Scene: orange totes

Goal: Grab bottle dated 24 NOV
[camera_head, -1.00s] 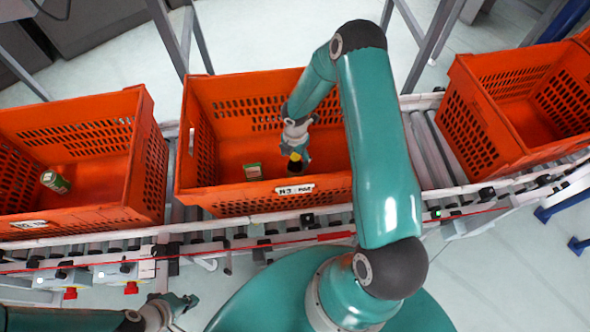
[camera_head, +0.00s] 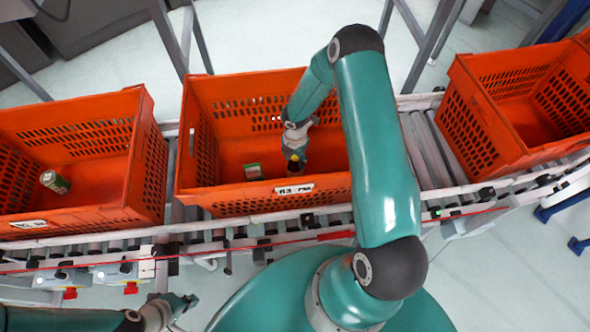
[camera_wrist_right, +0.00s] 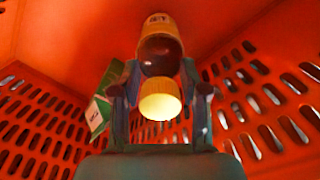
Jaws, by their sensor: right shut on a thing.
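A dark bottle with a yellow cap (camera_wrist_right: 160,99) and a yellow-orange label is between the fingers of my right gripper (camera_wrist_right: 160,85) in the right wrist view. The gripper is shut on it. In the head view, my right gripper (camera_head: 294,158) reaches down into the middle orange tote (camera_head: 225,198), and the bottle shows only as a small yellow and dark patch. The date on its label is too small to read. My left gripper (camera_head: 186,301) is at the lower left, outside the totes; its fingers are too small to judge.
A green and white carton (camera_head: 252,171) stands in the middle tote, left of the bottle; it also shows in the wrist view (camera_wrist_right: 97,115). A right tote (camera_head: 490,130) stands on the rollers.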

